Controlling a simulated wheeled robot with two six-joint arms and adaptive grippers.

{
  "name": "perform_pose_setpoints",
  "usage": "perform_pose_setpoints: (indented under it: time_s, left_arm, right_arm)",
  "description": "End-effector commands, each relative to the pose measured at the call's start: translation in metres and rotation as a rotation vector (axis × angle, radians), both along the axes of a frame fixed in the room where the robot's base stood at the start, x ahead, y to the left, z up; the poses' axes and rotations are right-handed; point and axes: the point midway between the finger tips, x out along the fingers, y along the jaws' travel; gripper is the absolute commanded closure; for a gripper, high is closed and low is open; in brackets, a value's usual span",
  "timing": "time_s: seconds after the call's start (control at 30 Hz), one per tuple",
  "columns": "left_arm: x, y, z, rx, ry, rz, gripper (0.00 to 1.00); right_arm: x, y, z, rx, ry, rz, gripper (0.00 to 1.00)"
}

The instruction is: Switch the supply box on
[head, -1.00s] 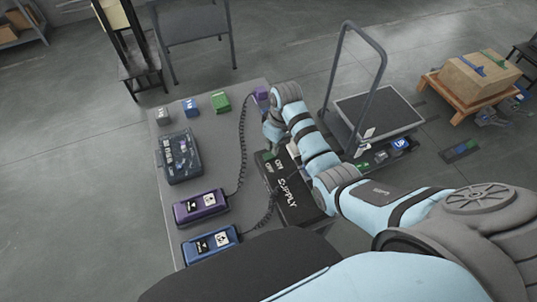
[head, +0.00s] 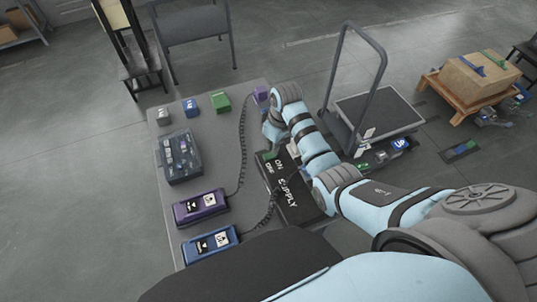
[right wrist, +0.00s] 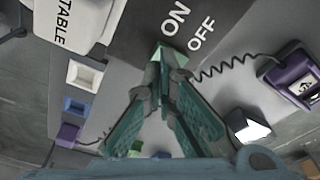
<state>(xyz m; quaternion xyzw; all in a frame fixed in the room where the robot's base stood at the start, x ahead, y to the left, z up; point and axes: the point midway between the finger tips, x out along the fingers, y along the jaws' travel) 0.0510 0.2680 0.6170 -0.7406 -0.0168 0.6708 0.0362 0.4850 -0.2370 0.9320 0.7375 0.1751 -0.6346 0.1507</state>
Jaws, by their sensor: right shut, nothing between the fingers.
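The black supply box (head: 294,205) lies at the table's right edge in the head view, with SUPPLY lettering and ON and OFF labels at its far end. A green patch shows beside ON. In the right wrist view the box (right wrist: 135,38) fills the top middle, with its labels large. My right gripper (right wrist: 163,52) is shut and empty, its teal fingertips together in front of the box beside ON and OFF. I cannot tell whether they touch it. The fingers hide the spot where a switch may sit, so its position is unclear. My left gripper is not in view.
A purple device (head: 202,207) and a blue device (head: 210,244) with coiled cords lie left of the box. A clear-lidded case (head: 180,158) and small coloured blocks stand farther back. A trolley (head: 379,113) stands right of the table.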

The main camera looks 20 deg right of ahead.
Motion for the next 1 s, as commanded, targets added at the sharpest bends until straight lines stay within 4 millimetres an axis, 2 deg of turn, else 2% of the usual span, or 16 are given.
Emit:
perform_pose_setpoints:
  time_s: [1.0]
  left_arm:
    - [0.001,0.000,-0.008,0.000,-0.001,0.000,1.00]
  right_arm:
    - [0.000,0.000,-0.016,0.000,0.000,0.000,1.00]
